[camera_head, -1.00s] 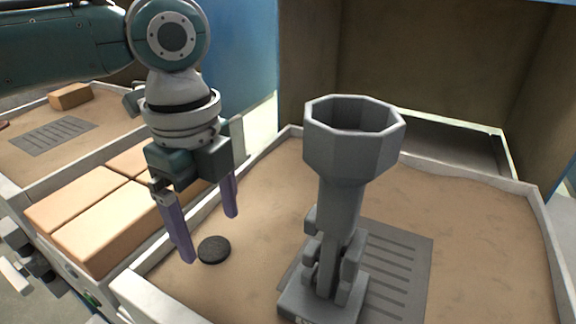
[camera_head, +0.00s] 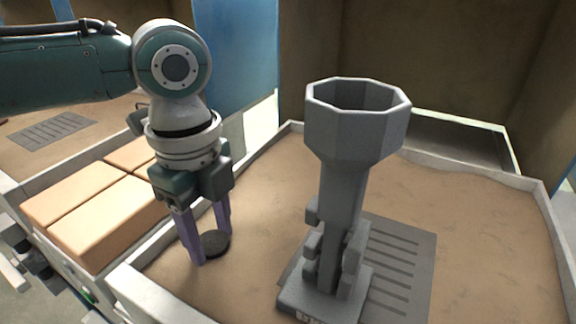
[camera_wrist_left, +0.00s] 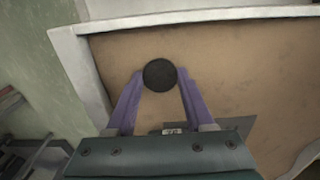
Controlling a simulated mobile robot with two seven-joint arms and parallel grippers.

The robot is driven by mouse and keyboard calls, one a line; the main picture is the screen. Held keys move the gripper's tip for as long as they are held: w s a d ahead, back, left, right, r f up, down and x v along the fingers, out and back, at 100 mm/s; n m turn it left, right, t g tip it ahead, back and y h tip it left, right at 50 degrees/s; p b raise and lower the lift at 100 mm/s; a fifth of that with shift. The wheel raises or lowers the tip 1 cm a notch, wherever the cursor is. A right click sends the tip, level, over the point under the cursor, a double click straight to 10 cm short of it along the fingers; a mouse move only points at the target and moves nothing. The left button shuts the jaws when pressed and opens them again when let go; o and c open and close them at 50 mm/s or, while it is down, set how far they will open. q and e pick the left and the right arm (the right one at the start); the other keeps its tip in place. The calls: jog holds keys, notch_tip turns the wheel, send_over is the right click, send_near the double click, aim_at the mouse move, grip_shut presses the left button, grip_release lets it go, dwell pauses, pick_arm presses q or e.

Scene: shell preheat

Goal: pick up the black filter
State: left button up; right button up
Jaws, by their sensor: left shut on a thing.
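The black filter (camera_head: 215,242) is a small dark round disc low over the sandy surface of the tray, near its left edge. In the left wrist view the filter (camera_wrist_left: 160,75) sits between the two purple fingertips. My left gripper (camera_head: 209,250) points down with its fingers closed in on the filter's sides; it also shows in the left wrist view (camera_wrist_left: 160,84). Whether the filter still touches the sand I cannot tell. My right gripper is in none of the views.
A tall grey stand with an octagonal funnel top (camera_head: 357,130) stands right of the gripper, beside a slotted grey plate (camera_head: 400,265). Tan blocks (camera_head: 95,215) lie in the neighbouring bin at left. The tray's pale rim (camera_head: 150,295) runs close by. Sand behind the stand is clear.

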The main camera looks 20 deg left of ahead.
pick_arm(q)
grip_shut()
